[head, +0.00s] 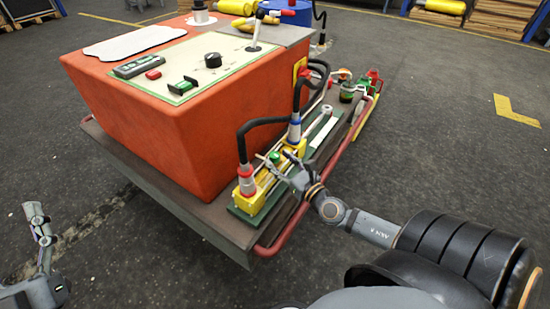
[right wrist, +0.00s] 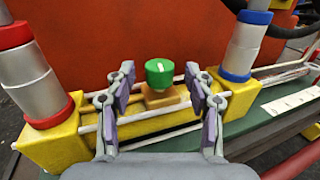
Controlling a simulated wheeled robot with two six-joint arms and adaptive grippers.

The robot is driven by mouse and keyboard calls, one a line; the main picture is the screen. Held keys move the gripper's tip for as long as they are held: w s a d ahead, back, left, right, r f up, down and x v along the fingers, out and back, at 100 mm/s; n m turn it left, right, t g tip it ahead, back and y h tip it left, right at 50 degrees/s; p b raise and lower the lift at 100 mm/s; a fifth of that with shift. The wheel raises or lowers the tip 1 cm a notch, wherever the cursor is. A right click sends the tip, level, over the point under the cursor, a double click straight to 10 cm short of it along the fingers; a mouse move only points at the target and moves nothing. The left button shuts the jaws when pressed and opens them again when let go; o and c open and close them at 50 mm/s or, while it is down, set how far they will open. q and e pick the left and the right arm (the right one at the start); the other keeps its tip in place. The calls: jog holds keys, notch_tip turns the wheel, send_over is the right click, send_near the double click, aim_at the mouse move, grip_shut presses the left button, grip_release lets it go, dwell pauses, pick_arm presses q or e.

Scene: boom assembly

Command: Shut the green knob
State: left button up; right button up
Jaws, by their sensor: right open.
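The green knob (right wrist: 160,72) stands on a small orange-brown base on the yellow valve block (right wrist: 62,145). A white line marks its top, running nearly straight away from me with a slight lean to the left. My right gripper (right wrist: 159,82) is open, with one finger on each side of the knob and a gap on both sides. In the head view the right gripper (head: 284,167) reaches over the yellow block from the right, and the knob (head: 275,157) shows small at its fingertips. My left gripper (head: 37,222) is far off at the lower left; its jaw opening is unclear.
Silver cylinders with red (right wrist: 44,110) and blue (right wrist: 234,76) rings and black hoses flank the knob. A large orange control box (head: 160,130) stands behind it. A red rail (head: 300,215) runs along the platform's front edge.

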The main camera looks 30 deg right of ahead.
pick_arm(q)
jog(key=shift+w+f+g, duration=0.35)
jog(key=shift+f+g, duration=0.05)
jog(key=shift+f, duration=0.3)
pick_arm(e)
jog(key=shift+w+a, duration=0.1)
jog(key=shift+w, duration=1.25)
grip_shut()
